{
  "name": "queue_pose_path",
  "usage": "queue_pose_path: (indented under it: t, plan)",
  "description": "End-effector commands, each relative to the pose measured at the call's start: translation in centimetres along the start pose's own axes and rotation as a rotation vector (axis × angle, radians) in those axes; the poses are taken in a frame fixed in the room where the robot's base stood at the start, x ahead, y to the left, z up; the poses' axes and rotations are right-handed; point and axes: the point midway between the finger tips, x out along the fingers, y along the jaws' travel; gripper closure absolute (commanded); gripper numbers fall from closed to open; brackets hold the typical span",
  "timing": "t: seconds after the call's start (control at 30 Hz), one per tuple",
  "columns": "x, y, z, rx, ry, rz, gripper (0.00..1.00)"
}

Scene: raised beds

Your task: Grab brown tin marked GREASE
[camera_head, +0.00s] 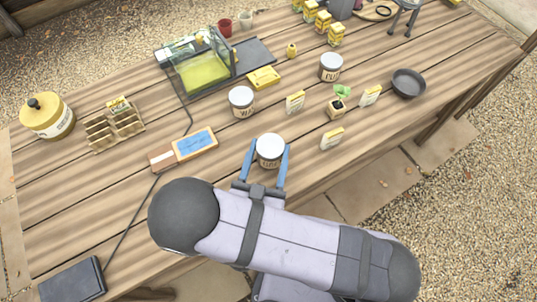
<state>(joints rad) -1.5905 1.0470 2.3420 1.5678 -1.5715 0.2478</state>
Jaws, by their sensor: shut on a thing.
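A small round tin with a pale lid (270,147) stands between the two blue fingers of my gripper (266,160), near the front of the wooden table. The fingers are shut on its sides. Dark lettering on its front is too small and partly hidden to read. Two similar tins stand farther back: one (242,101) behind and left of the held tin, with short dark lettering, and one (330,67) to the back right. I cannot make out the word GREASE on any of them.
The table's front edge is close.

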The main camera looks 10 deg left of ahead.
Motion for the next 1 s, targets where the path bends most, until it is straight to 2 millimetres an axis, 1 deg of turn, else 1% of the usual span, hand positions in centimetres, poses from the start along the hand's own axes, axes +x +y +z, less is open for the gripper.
queue_pose_path:
  t: [0.03, 0.3, 0.5, 0.7, 1.0]
  plan:
    - [0.0, 0.0, -0.7, 0.002, 0.002, 0.000, 0.76]
    - [0.0, -0.1, -4.2, 0.005, 0.002, 0.000, 0.76]
    - [0.0, 0.0, -6.3, 0.003, 0.002, 0.000, 0.76]
    - [0.0, 0.0, -7.2, 0.001, 0.002, 0.000, 0.76]
    - [0.1, -0.3, -7.4, 0.000, 0.002, 0.019, 0.76]
